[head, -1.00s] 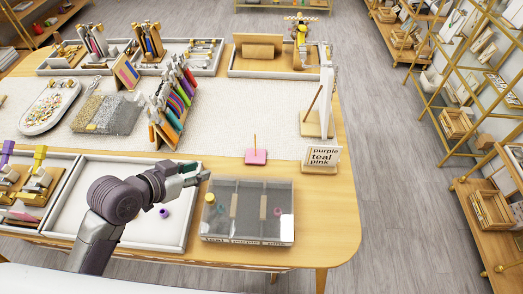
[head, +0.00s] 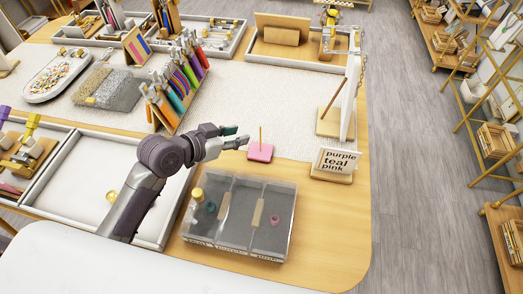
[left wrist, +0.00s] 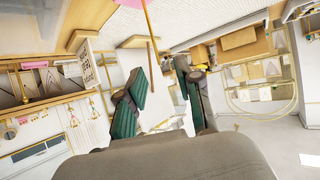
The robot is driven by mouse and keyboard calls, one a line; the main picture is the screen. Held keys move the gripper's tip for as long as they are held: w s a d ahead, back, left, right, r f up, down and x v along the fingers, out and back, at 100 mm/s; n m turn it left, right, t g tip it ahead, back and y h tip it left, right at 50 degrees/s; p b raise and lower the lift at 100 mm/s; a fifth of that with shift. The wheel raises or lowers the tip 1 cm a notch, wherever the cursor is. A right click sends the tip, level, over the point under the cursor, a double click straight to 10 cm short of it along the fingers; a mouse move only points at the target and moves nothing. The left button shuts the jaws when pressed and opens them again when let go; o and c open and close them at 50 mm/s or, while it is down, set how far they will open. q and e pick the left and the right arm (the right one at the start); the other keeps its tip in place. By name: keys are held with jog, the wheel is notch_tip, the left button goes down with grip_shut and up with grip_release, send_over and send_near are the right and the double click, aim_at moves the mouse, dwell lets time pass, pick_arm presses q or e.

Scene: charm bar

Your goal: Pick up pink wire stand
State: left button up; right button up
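The pink wire stand (head: 260,153) has a flat pink base and a thin upright orange-tan rod. My right gripper is not in view.
A "purple teal pink" sign (head: 338,163) and a white upright board (head: 350,85) stand to the right. A rack of colourful pieces (head: 175,90) is on the left. Bare wood separates stand and sign.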

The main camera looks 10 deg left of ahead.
pick_arm(q)
jog(key=p+x, duration=0.1)
jog(key=x, duration=0.3)
jog(key=p+x, duration=0.1)
jog(key=x, duration=0.4)
jog(key=shift+d+r, duration=0.15)
jog(key=shift+d, duration=0.3)
jog(key=shift+a, duration=0.1)
jog(key=shift+c, duration=0.2)
grip_shut()
jog(key=shift+r, duration=0.15)
